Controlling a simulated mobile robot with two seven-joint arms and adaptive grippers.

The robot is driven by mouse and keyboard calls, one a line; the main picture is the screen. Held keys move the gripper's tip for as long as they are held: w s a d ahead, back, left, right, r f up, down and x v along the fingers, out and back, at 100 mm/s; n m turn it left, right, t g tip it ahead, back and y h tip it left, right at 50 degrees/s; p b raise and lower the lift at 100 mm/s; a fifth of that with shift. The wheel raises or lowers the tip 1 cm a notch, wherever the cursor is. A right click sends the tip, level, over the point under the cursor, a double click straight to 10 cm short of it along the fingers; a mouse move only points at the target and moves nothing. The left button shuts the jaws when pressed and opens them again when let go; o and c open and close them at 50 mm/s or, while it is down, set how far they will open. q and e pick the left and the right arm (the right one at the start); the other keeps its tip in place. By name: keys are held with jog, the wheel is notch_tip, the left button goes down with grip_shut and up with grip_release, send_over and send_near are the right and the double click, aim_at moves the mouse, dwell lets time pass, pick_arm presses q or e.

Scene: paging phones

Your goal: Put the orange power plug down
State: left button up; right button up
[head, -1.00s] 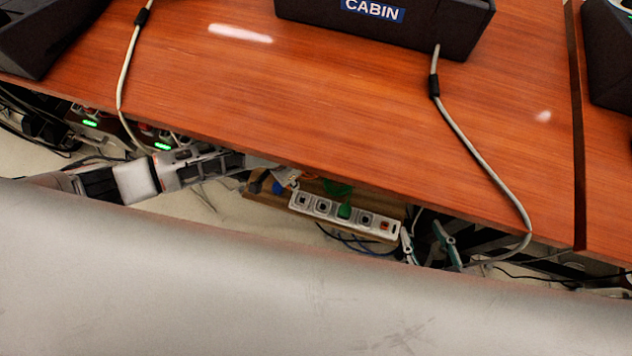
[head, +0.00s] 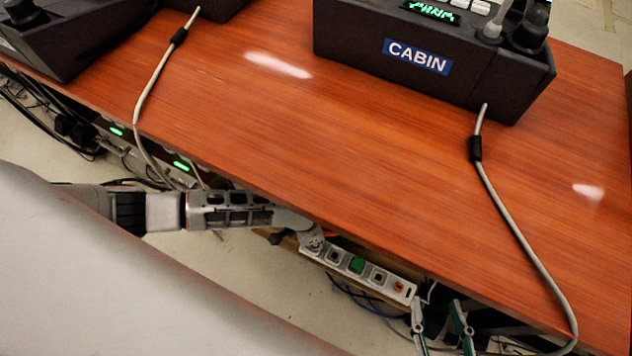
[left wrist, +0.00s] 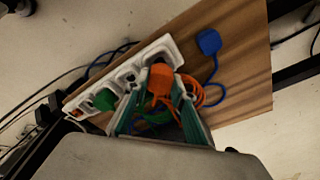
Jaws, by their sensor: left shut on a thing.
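The orange power plug (left wrist: 160,80) is between the fingers of my left gripper (left wrist: 157,87) in the left wrist view, with its orange cord curling to the right. My left gripper is shut on it, over one end of the white power strip (left wrist: 128,70). I cannot tell whether the plug touches the strip. In the head view the strip (head: 370,276) lies below the desk edge, and my left arm reaches its left end; the plug is mostly hidden there. A green plug (head: 357,264) sits in the strip. My right gripper (head: 440,325) is open and empty near the strip's right end.
A blue plug (left wrist: 208,41) lies on the wooden board (left wrist: 235,70) beside the strip. The wooden desk (head: 330,140) overhangs this space and carries a black CABIN phone unit (head: 435,62). A grey cable (head: 515,225) hangs over the desk edge. Dark cables (head: 50,115) clutter the left.

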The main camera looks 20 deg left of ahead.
pick_arm(q)
jog(key=shift+s+f+b, duration=0.15)
jog(key=shift+s+f, duration=0.1)
jog(key=shift+f, duration=0.4)
jog(key=shift+s+f+b, duration=0.15)
jog(key=shift+s+f, duration=0.05)
jog(key=shift+f, duration=0.4)
jog(key=shift+w+f, duration=0.15)
jog(key=shift+w+r, duration=0.25)
jog(key=shift+r, duration=0.1)
jog(key=shift+f, duration=0.3)
jog(key=o, duration=1.1)
pick_arm(e)
jog(key=shift+w+a+r, duration=0.2)
jog(key=shift+a+r, duration=0.1)
jog(key=shift+a, duration=0.05)
